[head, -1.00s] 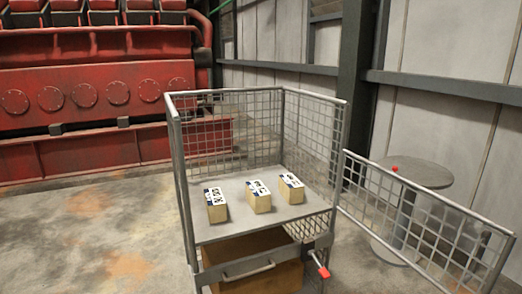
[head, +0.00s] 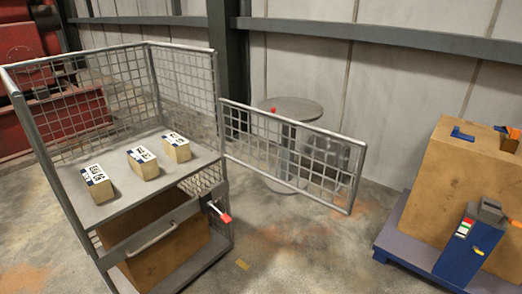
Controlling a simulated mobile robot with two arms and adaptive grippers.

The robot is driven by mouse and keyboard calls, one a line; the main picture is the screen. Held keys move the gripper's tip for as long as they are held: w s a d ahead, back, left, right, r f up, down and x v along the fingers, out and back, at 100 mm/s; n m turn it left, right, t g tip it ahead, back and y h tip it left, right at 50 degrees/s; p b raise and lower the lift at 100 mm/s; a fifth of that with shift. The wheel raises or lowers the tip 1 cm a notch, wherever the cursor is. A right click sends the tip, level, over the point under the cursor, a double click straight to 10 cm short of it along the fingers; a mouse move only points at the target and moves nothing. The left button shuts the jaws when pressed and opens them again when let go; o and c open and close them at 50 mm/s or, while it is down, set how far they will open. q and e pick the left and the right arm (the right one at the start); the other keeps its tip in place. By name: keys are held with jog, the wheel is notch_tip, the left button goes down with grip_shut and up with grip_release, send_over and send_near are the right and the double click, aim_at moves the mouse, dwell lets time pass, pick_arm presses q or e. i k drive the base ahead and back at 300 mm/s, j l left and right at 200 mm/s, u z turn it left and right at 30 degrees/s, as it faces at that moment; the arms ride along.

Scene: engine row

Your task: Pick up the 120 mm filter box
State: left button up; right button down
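Three small tan boxes with white and dark printed labels stand in a row on the grey shelf (head: 112,207) of a wire-mesh cart in the head view. They are a left box (head: 97,184), a middle box (head: 143,163) and a right box (head: 176,148). The label print is too small to read, so I cannot tell which one is the 120 mm filter box. The boxes are apart from each other. Neither of my grippers shows in the view.
The cart's mesh gate (head: 290,150) stands swung open to the right. A red-tipped latch (head: 222,214) sticks out at the cart's front corner. A round table (head: 291,108) stands behind the gate. A large brown box (head: 462,185) sits on a blue-edged pallet at right.

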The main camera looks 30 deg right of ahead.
aim_at(145, 164)
jog(key=l+u, duration=0.4)
jog(key=i+l+u, duration=0.1)
jog(key=l+u, duration=0.3)
jog(key=l, duration=0.55)
jog(key=l+u, duration=0.1)
jog(key=l, duration=0.45)
jog(key=k+l, duration=0.15)
jog(key=l, duration=0.4)
jog(key=l+u, duration=0.1)
jog(key=l, duration=0.45)
jog(key=k+l, duration=0.1)
jog(key=l, duration=0.45)
jog(key=k+l+u, duration=0.1)
jog(key=l, duration=1)
jog(key=j+z, duration=0.15)
jog(key=j, duration=0.7)
jog(key=k+j+z, duration=0.1)
jog(key=j, duration=0.7)
jog(key=i+j+z, duration=0.15)
jog(key=j, duration=0.15)
jog(key=i+j+z, duration=0.1)
jog(key=j, duration=0.25)
jog(key=i+j+z, duration=0.15)
jog(key=j, duration=0.2)
jog(key=i+j+z, duration=0.1)
jog(key=j, duration=0.3)
jog(key=i+j+z, duration=0.2)
jog(key=i+j, duration=0.45)
jog(key=i, duration=0.05)
